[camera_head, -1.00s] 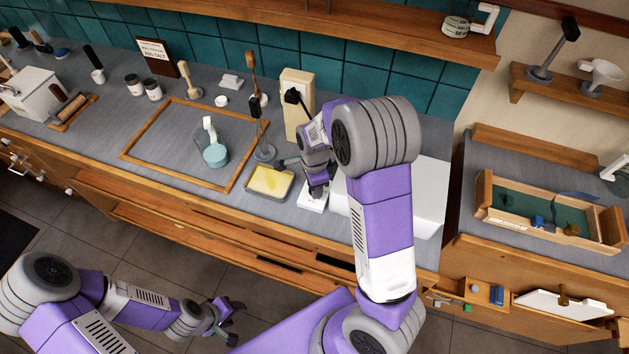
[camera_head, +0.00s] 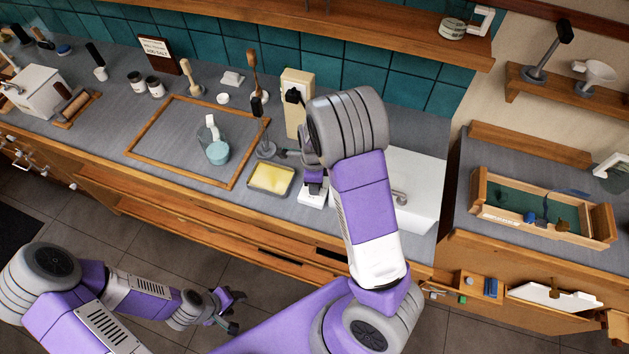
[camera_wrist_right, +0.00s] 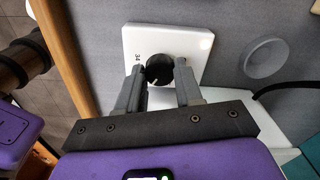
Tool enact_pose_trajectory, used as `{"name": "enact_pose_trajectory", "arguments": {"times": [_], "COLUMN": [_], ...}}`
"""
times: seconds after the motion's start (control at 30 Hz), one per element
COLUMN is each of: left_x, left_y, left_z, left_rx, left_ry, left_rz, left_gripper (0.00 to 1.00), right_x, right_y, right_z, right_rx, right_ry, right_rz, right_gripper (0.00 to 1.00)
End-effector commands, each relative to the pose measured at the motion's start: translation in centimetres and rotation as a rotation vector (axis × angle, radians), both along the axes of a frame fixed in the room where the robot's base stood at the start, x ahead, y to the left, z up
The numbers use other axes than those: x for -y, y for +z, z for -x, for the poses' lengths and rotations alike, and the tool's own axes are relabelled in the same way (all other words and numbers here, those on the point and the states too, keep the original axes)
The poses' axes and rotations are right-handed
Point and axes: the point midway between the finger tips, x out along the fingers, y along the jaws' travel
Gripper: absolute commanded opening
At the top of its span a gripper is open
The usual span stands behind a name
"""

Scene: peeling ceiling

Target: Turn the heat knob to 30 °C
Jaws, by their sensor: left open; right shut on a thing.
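The heat knob (camera_wrist_right: 158,69) is a small black dial with a pale pointer line, on a white plate (camera_wrist_right: 186,38). Sideways digits that look like 34 show on the plate left of the knob in the right wrist view. The white plate lies near the counter's front edge in the head view (camera_head: 312,197). My right gripper (camera_wrist_right: 158,74) is shut on the knob, one finger on each side. In the head view my right gripper (camera_head: 313,184) is over the plate, and my arm hides the knob. My left gripper (camera_head: 232,312) is open and empty, low over the floor.
A tray with a yellow sponge-like block (camera_head: 271,179) stands left of the plate. A tall cream container (camera_head: 296,100) stands behind, and a white sink (camera_head: 415,195) is to the right. A wooden frame (camera_head: 190,98) lies on the counter at left.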

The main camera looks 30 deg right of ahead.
Motion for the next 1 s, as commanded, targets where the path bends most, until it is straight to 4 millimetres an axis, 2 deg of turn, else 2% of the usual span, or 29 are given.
{"name": "enact_pose_trajectory", "arguments": {"times": [0.17,0.2,0.37,0.67,0.77,1.0], "left_x": [0.0,0.0,0.0,0.0,0.0,0.0], "left_y": [0.0,0.0,0.0,0.1,0.3,1.1], "left_z": [0.0,0.0,0.0,0.0,0.0,0.0], "left_rx": [0.0,0.0,0.0,0.0,0.0,0.0], "left_ry": [0.0,0.0,0.0,0.0,0.0,0.0], "left_rz": [0.0,0.0,0.0,0.0,0.0,0.0], "left_gripper": [0.51,0.51,0.51,0.51,0.51,0.51], "right_x": [0.0,0.0,0.0,0.0,0.0,0.0], "right_y": [0.1,0.1,0.0,0.3,1.3,5.5], "right_z": [-0.1,-0.1,-0.1,-0.1,-0.1,-0.1], "right_rx": [0.004,0.004,0.002,0.002,0.005,0.006], "right_ry": [0.001,0.001,0.001,0.002,0.003,0.003], "right_rz": [0.0,0.0,0.0,0.0,0.001,0.0], "right_gripper": [0.05,0.38,0.61,0.61,0.61,0.61]}}
